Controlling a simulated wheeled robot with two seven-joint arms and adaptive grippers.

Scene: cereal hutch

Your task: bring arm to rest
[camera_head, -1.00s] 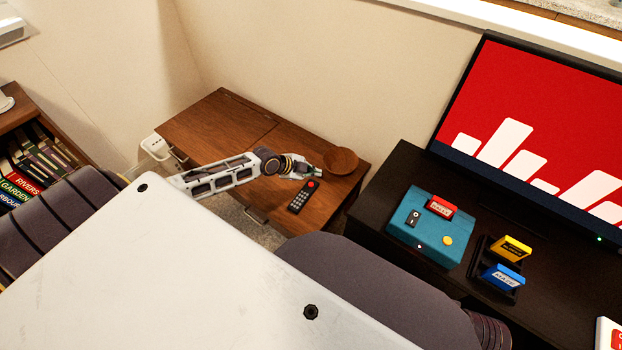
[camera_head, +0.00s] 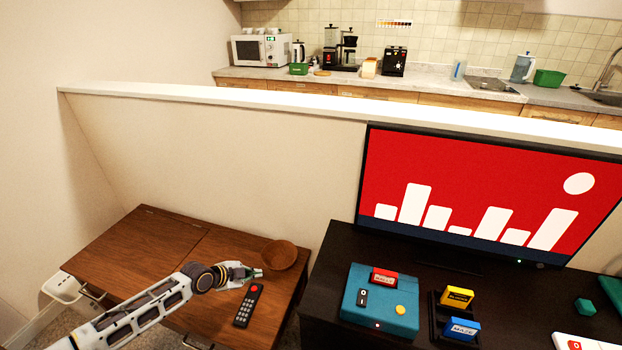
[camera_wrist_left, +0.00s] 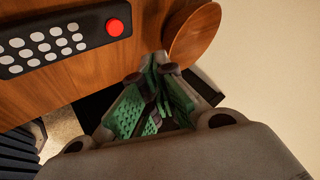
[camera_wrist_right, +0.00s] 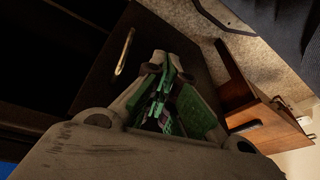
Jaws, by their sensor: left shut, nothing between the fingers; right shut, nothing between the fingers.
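My left arm reaches in from the lower left in the head view. My left gripper (camera_head: 255,272) is shut and empty above the wooden cabinet (camera_head: 165,250), close to the wooden bowl (camera_head: 279,255). In the left wrist view its green-padded fingers (camera_wrist_left: 158,92) meet, with the bowl (camera_wrist_left: 193,33) just beyond them and the remote (camera_wrist_left: 60,38) to the left. My right gripper is outside the head view. In the right wrist view its fingers (camera_wrist_right: 166,80) are shut and empty, in front of a dark cabinet front with a metal handle (camera_wrist_right: 124,52).
A black remote (camera_head: 248,305) lies on the wooden cabinet. On the dark desk (camera_head: 330,260) stand a teal console (camera_head: 378,300), a holder with yellow (camera_head: 457,297) and blue (camera_head: 461,329) cartridges, and a large screen (camera_head: 480,195). A kitchen counter (camera_head: 430,88) runs behind the low wall.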

